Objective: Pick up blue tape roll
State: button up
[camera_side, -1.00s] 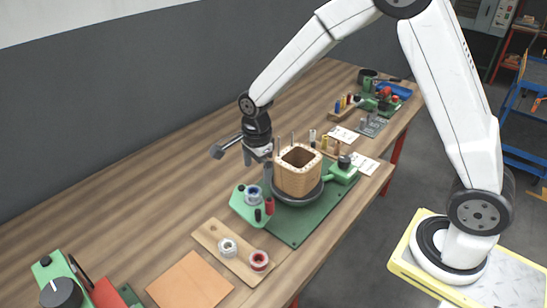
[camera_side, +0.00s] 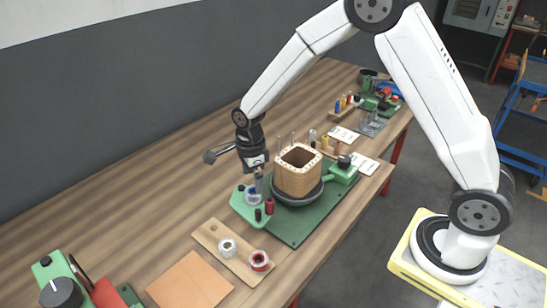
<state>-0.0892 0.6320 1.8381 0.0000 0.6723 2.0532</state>
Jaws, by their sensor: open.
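The blue tape roll (camera_side: 251,197) sits on a green holder plate (camera_side: 240,208) at the left of the coil stand. My gripper (camera_side: 257,184) points down right at the roll, with its fingers partly in front of it. The fingers are open. I cannot tell whether they touch the roll or are around it.
A square wooden coil former (camera_side: 298,170) stands on a dark round base just right of my gripper. A red spool (camera_side: 270,206) is beside the roll.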

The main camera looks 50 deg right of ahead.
aim_at(253, 193)
jog(key=shift+f, duration=2.6)
jog(key=c, duration=1.3)
jog(key=shift+r, duration=0.15)
